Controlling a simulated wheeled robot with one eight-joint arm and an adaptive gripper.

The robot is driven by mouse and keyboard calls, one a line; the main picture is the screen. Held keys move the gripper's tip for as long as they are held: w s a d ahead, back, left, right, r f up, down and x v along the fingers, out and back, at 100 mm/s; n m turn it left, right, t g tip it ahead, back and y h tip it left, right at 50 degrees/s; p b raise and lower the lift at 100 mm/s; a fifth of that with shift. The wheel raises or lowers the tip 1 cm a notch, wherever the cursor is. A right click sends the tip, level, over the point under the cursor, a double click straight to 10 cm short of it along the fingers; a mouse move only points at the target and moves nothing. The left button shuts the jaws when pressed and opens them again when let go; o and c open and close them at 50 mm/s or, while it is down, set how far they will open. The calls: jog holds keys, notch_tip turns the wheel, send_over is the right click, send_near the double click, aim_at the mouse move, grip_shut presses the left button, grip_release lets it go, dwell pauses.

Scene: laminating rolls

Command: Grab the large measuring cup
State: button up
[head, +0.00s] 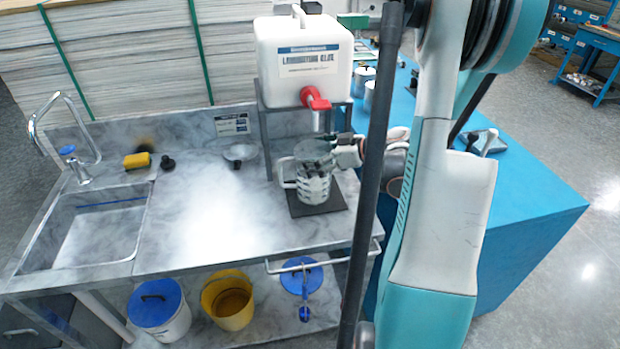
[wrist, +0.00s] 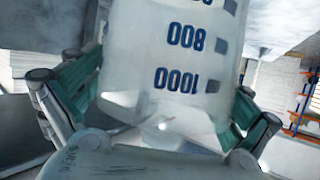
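The large measuring cup (head: 313,188) is clear, with a handle on its left. It stands upright on a dark mat (head: 330,207) below the red tap of a white container. My gripper (head: 338,150) is at its upper right side in the head view. In the wrist view, the cup (wrist: 178,60) fills the space between the two green finger pads, its 800 and 1000 marks upside down. My gripper (wrist: 165,108) has one pad close against each side. Whether both pads press on the cup is not clear.
The white glue container (head: 305,60) with a red tap (head: 315,98) stands on a frame directly above the cup. A sink (head: 90,230) and yellow sponge (head: 137,160) are at the left. Buckets stand on the shelf below. The counter's middle (head: 215,215) is clear.

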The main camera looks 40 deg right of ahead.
jog(key=c, duration=1.5)
jog(key=shift+r, duration=0.1)
